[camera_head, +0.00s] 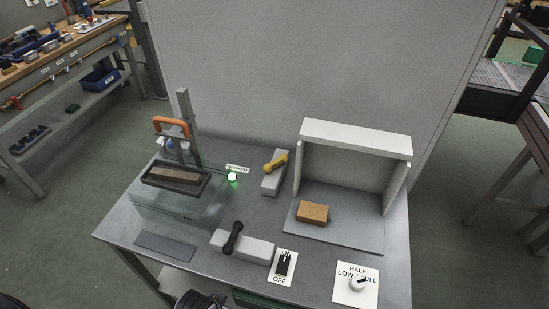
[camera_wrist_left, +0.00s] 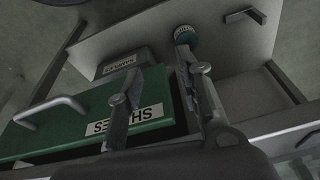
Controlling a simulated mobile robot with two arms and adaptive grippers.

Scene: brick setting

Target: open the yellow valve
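The yellow valve (camera_head: 276,163) has a short lever on a grey block (camera_head: 271,186) at the back middle of the bench, in the head view. Its lever lies slantwise across the block. My left gripper (camera_wrist_left: 165,88) is open and empty in the left wrist view, its two fingers apart in front of a green labelled drawer or box front (camera_wrist_left: 90,122). A dark part at the bottom edge of the head view may be this gripper, well away from the valve. The valve does not show in the wrist view. My right gripper is not in view.
A black-handled lever (camera_head: 234,237) sits on a pale block at the front. Near it are an ON/OFF switch (camera_head: 283,264) and a rotary knob (camera_head: 357,284). A white-walled hood (camera_head: 355,140) with a brown block (camera_head: 312,211) stands right.

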